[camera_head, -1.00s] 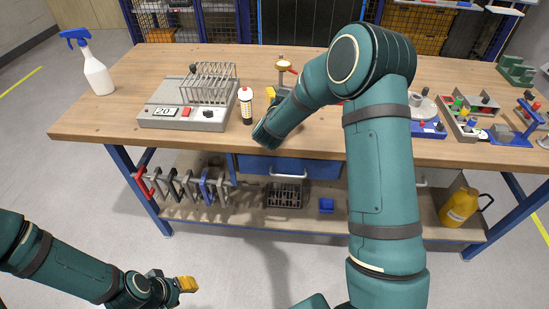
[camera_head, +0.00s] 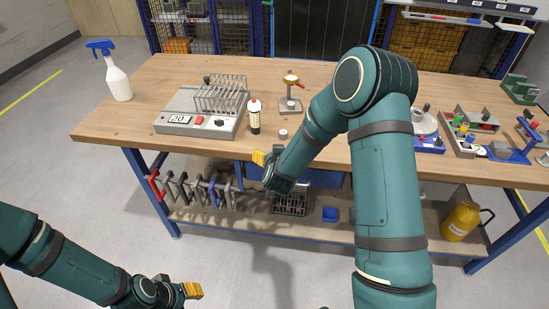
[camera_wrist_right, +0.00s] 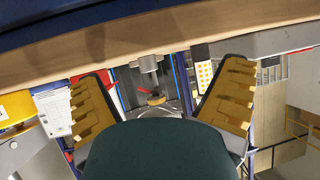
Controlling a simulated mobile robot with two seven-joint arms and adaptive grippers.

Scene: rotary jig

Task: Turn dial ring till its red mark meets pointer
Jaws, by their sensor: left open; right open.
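A small stand (camera_head: 290,103) with a brass-coloured round top and a red arm at its side stands on the bench. It also shows upside down between my fingers in the right wrist view (camera_wrist_right: 152,82). A pale grey disc (camera_head: 424,122) with a knob sits farther right, partly behind my right arm. I cannot tell which holds the dial ring; no red mark or pointer is readable. My right gripper (camera_head: 262,165) is in front of the bench edge, open and empty in the wrist view (camera_wrist_right: 165,75). My left gripper (camera_head: 186,290) is open, low at the front, away from the bench.
A small grey cylinder (camera_head: 283,134) stands near the front edge. A grey box with a wire rack (camera_head: 202,118), a white bottle with a red cap (camera_head: 254,118) and a spray bottle (camera_head: 117,80) are left. Trays with coloured parts (camera_head: 470,140) are right. Clamps hang below.

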